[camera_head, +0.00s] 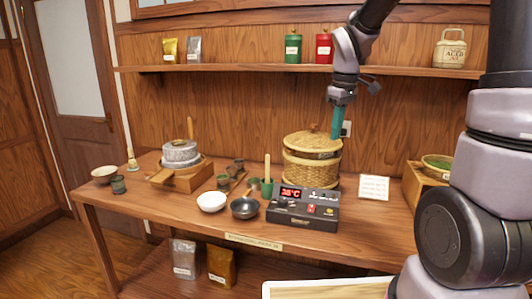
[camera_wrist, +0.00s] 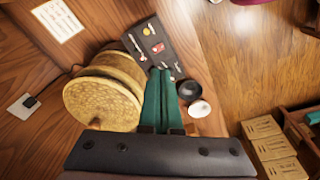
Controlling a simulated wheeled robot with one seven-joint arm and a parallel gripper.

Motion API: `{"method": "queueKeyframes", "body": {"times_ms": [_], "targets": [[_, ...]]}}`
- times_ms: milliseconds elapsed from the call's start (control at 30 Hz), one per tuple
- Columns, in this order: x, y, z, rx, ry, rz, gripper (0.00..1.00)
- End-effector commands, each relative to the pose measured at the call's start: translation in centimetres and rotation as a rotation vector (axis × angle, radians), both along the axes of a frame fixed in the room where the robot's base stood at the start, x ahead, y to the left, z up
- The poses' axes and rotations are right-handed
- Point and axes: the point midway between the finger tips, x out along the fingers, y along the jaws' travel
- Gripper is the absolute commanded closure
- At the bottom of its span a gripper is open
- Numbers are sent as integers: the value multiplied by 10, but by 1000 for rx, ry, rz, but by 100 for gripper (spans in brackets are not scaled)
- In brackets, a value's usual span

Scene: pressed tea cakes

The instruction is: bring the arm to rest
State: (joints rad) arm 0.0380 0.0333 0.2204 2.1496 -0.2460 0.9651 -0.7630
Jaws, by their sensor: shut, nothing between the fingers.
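My gripper (camera_head: 335,121) hangs from the arm above the table, in front of the wall and just beside the top of the woven basket steamer (camera_head: 311,158). Its green fingers point down and are shut with nothing between them. In the wrist view the two fingers of my gripper (camera_wrist: 161,75) lie side by side, and the round steamer lid (camera_wrist: 100,105) is to their left. A black control box (camera_wrist: 152,45) with knobs shows beyond the fingertips.
The table (camera_head: 160,208) holds a stone mill (camera_head: 181,154), a white bowl (camera_head: 211,201), a dark pan (camera_head: 244,208), the control box (camera_head: 302,208) and a card (camera_head: 374,187). A shelf (camera_head: 230,68) with tins runs behind the arm. A green bowl (camera_head: 437,162) stands at right.

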Motion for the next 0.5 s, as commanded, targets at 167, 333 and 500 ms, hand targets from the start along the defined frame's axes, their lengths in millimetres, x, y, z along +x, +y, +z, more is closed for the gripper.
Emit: {"method": "queueKeyframes", "body": {"times_ms": [167, 333, 500], "targets": [[-47, -17, 53, 80, -126, -296, 100], [-94, -29, 87, 209, -227, -570, 100], [-136, -37, 107, 363, -297, -801, 100]]}}
